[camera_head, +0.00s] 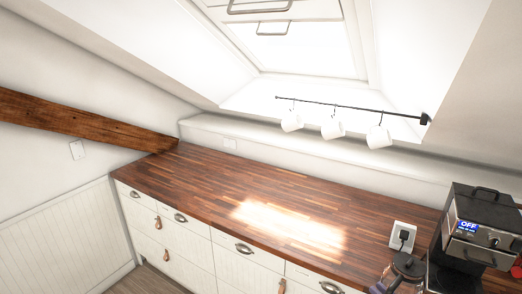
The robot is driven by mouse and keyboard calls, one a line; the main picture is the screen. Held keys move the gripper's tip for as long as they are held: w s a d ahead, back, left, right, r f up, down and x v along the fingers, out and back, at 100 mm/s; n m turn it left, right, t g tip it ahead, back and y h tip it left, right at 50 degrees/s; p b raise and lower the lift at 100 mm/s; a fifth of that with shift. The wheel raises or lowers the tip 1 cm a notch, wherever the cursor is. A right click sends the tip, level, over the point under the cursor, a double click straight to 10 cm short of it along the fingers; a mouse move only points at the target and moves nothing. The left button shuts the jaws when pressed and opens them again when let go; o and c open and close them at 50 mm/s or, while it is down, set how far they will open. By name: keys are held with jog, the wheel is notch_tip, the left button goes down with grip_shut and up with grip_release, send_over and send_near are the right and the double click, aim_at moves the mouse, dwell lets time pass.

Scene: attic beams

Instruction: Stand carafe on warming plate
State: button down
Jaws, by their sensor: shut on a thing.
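A glass carafe (405,270) with a dark lid shows at the bottom right edge, partly cut off by the frame. A black and silver coffee machine (478,228) stands to its right on the wooden counter, its blue display reading OFF. The lower part of the machine is cut off, and I cannot make out the warming plate clearly. The carafe appears to be left of and in front of the machine. My gripper is not visible in this view, so I cannot see its hold or contact with anything.
The wooden counter (230,205) is clear from its far left to the white socket with a plug (403,236). White mugs (333,128) hang from a black rail (345,106). A wooden beam (85,122) slopes at left. A red object (517,270) sits at the right edge.

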jog(key=w+a+f+m+t+h, duration=0.1)
jog(key=a+f+h, duration=0.3)
jog(key=a, duration=0.5)
jog(key=w+a+f+m+t+h, duration=0.1)
jog(key=w+a+f+m+h, duration=0.3)
jog(key=a+f, duration=0.4)
jog(key=shift+a+f, duration=0.15)
jog(key=shift+a, duration=0.8)
jog(key=s+f, duration=0.4)
jog(key=f, duration=0.1)
jog(key=shift+s+f, duration=0.15)
jog(key=shift+f, duration=0.05)
